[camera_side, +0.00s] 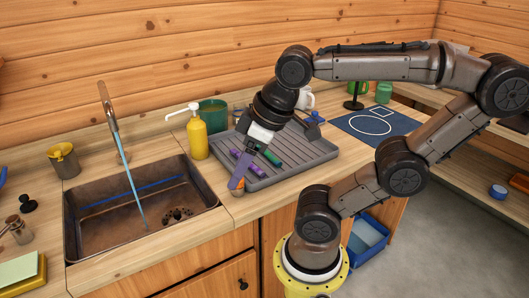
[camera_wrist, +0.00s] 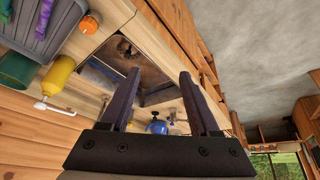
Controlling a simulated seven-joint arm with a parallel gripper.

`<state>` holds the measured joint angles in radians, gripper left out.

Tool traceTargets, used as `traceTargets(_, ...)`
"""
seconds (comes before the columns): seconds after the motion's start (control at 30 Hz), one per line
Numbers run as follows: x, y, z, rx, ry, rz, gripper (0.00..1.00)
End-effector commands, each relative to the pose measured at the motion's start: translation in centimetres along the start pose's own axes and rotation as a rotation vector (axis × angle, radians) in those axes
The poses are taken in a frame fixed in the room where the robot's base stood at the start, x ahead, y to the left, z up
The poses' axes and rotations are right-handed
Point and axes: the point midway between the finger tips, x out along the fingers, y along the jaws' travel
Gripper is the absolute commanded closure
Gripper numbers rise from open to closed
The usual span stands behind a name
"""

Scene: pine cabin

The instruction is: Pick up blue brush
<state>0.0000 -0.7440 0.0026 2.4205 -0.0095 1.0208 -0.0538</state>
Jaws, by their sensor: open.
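I cannot make out a clear brush shape. A small blue item (camera_side: 315,118) lies at the back right of the grey ribbed tray (camera_side: 318,158); it may be the blue brush, but it is too small to tell. A thin blue strip (camera_side: 130,193) runs along the sink's back wall and also shows in the wrist view (camera_wrist: 104,76). My gripper (camera_side: 245,174) is low over the tray's front left side, apart from the small blue item. In the wrist view its dark fingers (camera_wrist: 159,73) are spread with nothing between them.
A yellow soap bottle (camera_side: 197,136) and green pot (camera_side: 212,114) stand behind. The sink (camera_side: 105,233) is left; a blue mat (camera_side: 385,130) lies right.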

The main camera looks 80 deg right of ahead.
Motion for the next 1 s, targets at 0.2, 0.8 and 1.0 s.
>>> traceTargets(0.2,-2.9,2.9,-5.2,0.022,-0.133,0.049,0.38)
traceTargets(0.8,1.4,26.3,-10.9,0.503,-0.622,0.083,0.38)
traceTargets(1.0,5.3,35.1,-5.4,0.714,-0.730,0.042,0.38)
